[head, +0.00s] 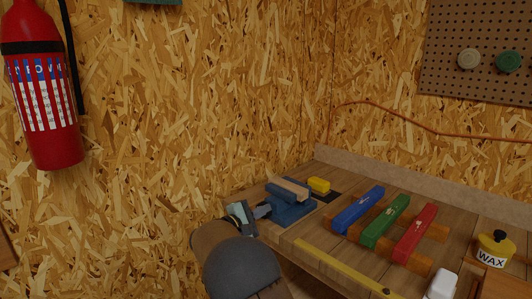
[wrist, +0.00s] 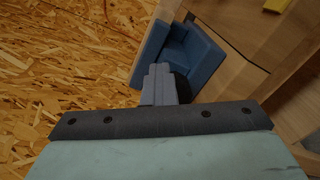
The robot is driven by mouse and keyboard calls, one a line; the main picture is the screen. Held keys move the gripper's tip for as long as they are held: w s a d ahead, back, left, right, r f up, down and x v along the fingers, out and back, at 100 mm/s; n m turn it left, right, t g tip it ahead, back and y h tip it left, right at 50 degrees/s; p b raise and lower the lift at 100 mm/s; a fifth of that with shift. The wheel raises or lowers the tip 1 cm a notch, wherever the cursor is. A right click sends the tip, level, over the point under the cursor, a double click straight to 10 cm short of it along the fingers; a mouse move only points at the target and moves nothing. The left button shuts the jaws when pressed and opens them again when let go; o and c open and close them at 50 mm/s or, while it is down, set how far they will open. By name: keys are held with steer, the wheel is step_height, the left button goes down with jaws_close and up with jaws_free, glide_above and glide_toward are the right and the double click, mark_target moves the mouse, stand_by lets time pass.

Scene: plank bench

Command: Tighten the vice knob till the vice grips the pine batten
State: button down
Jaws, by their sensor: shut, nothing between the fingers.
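The blue vice (head: 291,211) stands at the left end of the plank bench, and the pine batten (head: 291,187) lies along its top between the jaws. I cannot tell whether the jaws touch the batten. My gripper (head: 264,211) is at the vice's left side in the head view. In the wrist view, its grey fingers (wrist: 160,80) are shut together with nothing between them, in front of the blue vice body (wrist: 200,62). A dark round part (wrist: 183,88), perhaps the vice knob, shows just behind the fingers and is mostly hidden.
A yellow block (head: 319,186) sits behind the vice. Blue (head: 358,210), green (head: 386,221) and red (head: 416,231) bars lie on wooden rails to the right. A yellow strip (head: 345,270) runs along the front edge. A wax tin (head: 494,250) stands at far right.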

steer(key=shift+s+d+f+b, duration=0.25)
steer(key=shift+f+b, duration=0.4)
steer(key=shift+b, duration=0.5)
steer(key=shift+s+d+f+b, duration=0.1)
steer(key=shift+s+f+b, duration=0.1)
steer(key=shift+f+b, duration=0.65)
steer(key=shift+d+r+b, duration=0.1)
steer(key=shift+r+b, duration=0.1)
steer(key=shift+b, duration=0.25)
steer(key=v, duration=0.6)
steer(key=shift+s+d+r+b, duration=0.2)
steer(key=shift+r+b, duration=0.05)
steer(key=shift+b, duration=0.15)
